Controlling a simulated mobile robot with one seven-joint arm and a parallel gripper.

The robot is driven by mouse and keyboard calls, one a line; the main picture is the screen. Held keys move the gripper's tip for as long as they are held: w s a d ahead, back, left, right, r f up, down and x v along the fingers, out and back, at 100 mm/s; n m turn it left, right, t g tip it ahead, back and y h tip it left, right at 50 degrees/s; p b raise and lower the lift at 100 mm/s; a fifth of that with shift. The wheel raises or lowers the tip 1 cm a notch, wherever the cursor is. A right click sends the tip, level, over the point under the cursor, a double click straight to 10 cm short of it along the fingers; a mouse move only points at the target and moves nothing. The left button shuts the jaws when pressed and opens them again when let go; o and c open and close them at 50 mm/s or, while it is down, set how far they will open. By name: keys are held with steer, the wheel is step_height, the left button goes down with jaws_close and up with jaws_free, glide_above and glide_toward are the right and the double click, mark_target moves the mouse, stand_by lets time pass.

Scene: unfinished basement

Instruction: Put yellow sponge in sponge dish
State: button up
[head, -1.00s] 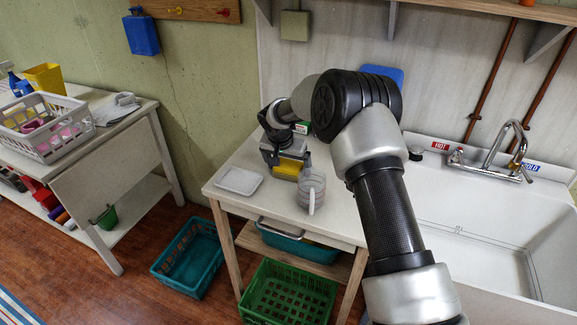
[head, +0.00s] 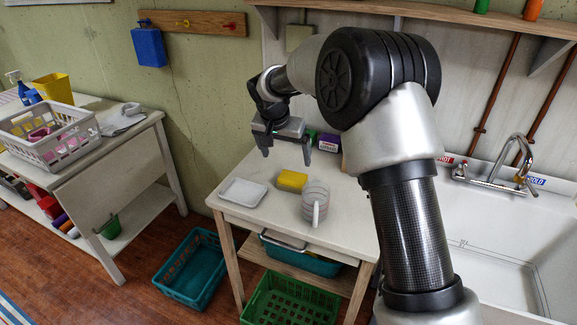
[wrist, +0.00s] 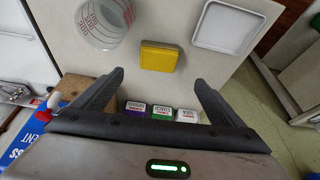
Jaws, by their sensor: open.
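The yellow sponge (head: 292,180) lies on the small white table between a white rectangular dish and a clear measuring cup. It also shows in the wrist view (wrist: 159,57). The white sponge dish (head: 243,192) is to the left of the sponge in the head view, apart from it and empty; in the wrist view it is at the upper right (wrist: 228,27). My gripper (head: 286,152) is open and empty, raised above the table behind the sponge. Its fingers also show in the wrist view (wrist: 156,92), with the sponge beyond them.
The measuring cup (head: 315,203) stands right of the sponge. Small boxes, including a purple one (head: 328,142), stand at the table's back. The sink (head: 490,245) is at the right. Teal (head: 192,268) and green (head: 290,295) baskets are on the floor.

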steer(key=shift+v, duration=1.75)
